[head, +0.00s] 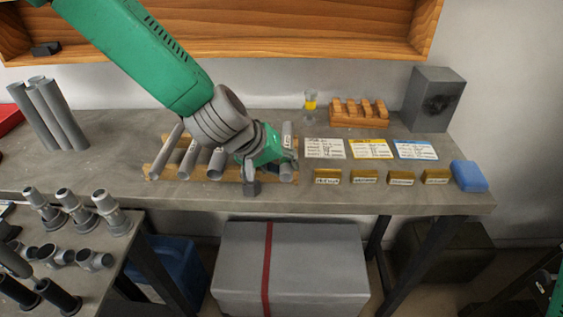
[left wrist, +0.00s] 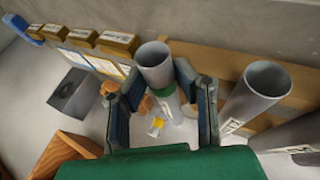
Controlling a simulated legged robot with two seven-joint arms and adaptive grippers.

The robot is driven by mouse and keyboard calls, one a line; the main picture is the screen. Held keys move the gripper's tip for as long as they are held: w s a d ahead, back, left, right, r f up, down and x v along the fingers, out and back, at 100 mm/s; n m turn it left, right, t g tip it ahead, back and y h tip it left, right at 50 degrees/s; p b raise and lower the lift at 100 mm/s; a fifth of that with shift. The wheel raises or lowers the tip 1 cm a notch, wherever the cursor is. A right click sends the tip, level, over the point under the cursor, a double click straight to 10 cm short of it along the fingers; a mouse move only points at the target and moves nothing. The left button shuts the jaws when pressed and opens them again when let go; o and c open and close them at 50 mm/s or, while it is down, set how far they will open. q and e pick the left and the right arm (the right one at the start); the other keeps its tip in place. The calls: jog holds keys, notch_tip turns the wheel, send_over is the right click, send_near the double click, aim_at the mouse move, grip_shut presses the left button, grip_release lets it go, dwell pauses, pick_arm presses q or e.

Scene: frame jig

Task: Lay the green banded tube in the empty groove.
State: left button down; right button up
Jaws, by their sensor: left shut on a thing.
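The green banded tube (left wrist: 155,66) is grey with a green band and stands between the fingers of my left gripper (left wrist: 155,95) in the left wrist view. In the head view, my left gripper (head: 272,178) is shut on this tube (head: 287,172) at the right end of the wooden jig (head: 170,172). I cannot tell whether the tube touches the jig. Several other grey tubes (head: 217,163) lie in the grooves to the left. My gripper covers much of the gap between them and the held tube, so the empty groove is not clear.
Label cards (head: 370,148) and yellow blocks (head: 364,177) lie right of the jig, near a blue block (head: 469,176). A wooden rack (head: 360,115) and a grey box (head: 434,100) stand behind. Upright tubes (head: 50,115) stand at the left. A wooden shelf (head: 300,45) overhangs the back.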

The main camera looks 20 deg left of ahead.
pick_arm(q)
jog(key=shift+f, duration=0.4)
jog(key=shift+a+f, duration=0.3)
jog(key=shift+a, duration=0.45)
jog(key=c, duration=1.6)
grip_release()
jog(key=shift+s+d, duration=0.1)
jog(key=shift+d, duration=0.1)
jog(key=o, duration=0.4)
jog(key=shift+f, duration=0.1)
jog(key=shift+a, duration=0.4)
pick_arm(e)
jog(key=shift+s+a+f, duration=0.1)
jog(key=shift+a+f, duration=0.1)
jog(key=shift+a, duration=0.35)
pick_arm(q)
jog(key=shift+d, duration=0.3)
pick_arm(e)
jog(key=shift+d, duration=0.2)
pick_arm(q)
jog(key=shift+r, duration=0.2)
